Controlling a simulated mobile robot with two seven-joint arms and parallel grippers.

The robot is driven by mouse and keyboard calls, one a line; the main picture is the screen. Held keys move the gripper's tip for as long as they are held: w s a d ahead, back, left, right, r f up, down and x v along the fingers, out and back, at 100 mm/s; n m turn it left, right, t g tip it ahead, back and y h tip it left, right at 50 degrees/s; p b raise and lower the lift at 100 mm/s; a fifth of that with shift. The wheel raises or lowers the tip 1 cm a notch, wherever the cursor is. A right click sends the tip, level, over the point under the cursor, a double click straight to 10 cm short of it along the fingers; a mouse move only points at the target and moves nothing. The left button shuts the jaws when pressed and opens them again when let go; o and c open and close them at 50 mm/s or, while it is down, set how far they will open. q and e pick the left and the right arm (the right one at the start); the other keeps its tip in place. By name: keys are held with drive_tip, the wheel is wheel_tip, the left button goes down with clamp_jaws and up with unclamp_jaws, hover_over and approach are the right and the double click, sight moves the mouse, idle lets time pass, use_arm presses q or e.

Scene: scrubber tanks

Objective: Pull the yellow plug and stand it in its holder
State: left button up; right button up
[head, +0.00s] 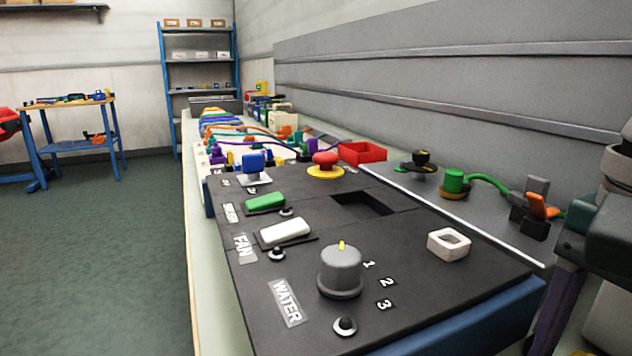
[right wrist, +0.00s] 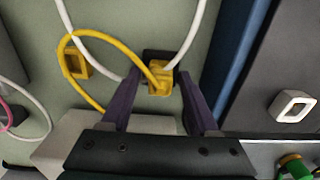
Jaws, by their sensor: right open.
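In the right wrist view a yellow plug (right wrist: 160,83) sits in a dark socket piece at the centre, with a yellow cable (right wrist: 88,37) looping left from it. A yellow square frame (right wrist: 75,65), possibly the holder, lies to its left, partly behind the cable. My right gripper (right wrist: 158,76) is open, with one purple finger on each side of the plug; I cannot tell whether either touches it. In the head view part of the right arm and a purple finger (head: 556,308) show at the right edge. The plug is not clearly visible there. My left gripper is not in view.
White cables (right wrist: 198,35) run close to the plug. A pale block (right wrist: 75,140) lies near the left finger. The dark control panel (head: 450,290) with its grey WATER knob (head: 341,270) and white square ring (head: 449,243) stands beside the right arm.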

clamp_jaws()
idle(0.3)
idle(0.9)
drive_tip(key=o, duration=0.6)
unclamp_jaws()
drive_tip(key=shift+r, duration=0.1)
wheel_tip(320, 180, up, 10)
drive_tip(key=shift+f+p, duration=0.1)
drive_tip(key=shift+p, duration=0.45)
